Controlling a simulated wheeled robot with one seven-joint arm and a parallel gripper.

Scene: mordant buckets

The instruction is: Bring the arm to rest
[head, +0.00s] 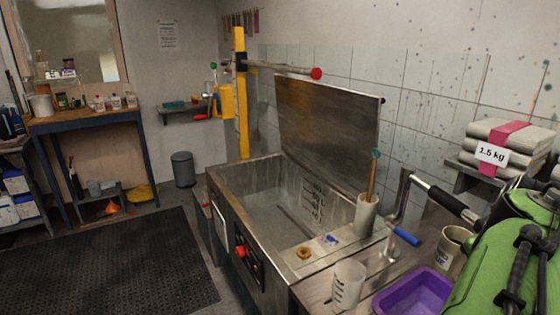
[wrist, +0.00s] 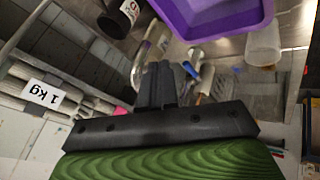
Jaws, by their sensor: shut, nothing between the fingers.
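My gripper (wrist: 158,70) shows in the wrist view as two black fingers pressed together, with nothing between them. Below the fingers is a black crossbar on my green wrist. In the head view part of my green and black arm fills the lower right corner; I cannot make out the fingertips there. In the wrist view the fingers point toward the metal counter, with a purple tub (wrist: 215,15) above them in the picture. The fingers appear clear of everything, though the exact gap cannot be told.
A steel sink (head: 265,205) with a raised lid (head: 325,120) stands in the middle. The purple tub (head: 412,292), a white beaker (head: 348,283) and a mug (head: 452,248) crowd the counter near my arm. Bundles labelled 1.5 kg (head: 505,135) lie on a right shelf. The floor mat (head: 110,265) is clear.

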